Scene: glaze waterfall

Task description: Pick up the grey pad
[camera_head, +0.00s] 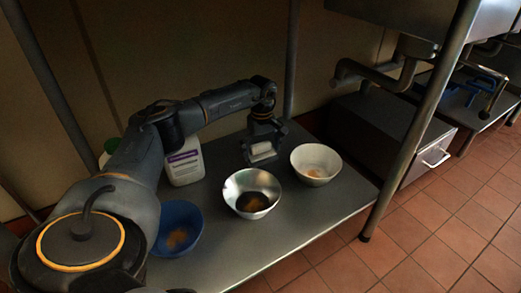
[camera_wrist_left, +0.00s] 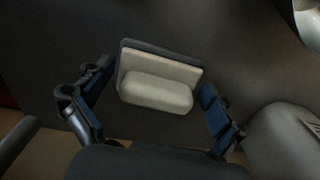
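The grey pad (camera_head: 262,151) is a small pale block near the back of the metal shelf, behind the bowls. In the left wrist view, the pad (camera_wrist_left: 157,92) shows a light rounded front part against a flat plate with a dark edge. My left gripper (camera_head: 264,146) points down over the pad. In the left wrist view, its blue-lined fingers (camera_wrist_left: 155,104) are spread on both sides of the pad, with a gap at each side. I cannot tell how far above the shelf the fingertips are. My right gripper is not in view.
On the metal shelf (camera_head: 300,222) stand a blue bowl (camera_head: 190,216), a metal bowl (camera_head: 237,187) with dark contents and a white bowl (camera_head: 331,159). A shelf post (camera_head: 292,60) rises behind the gripper.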

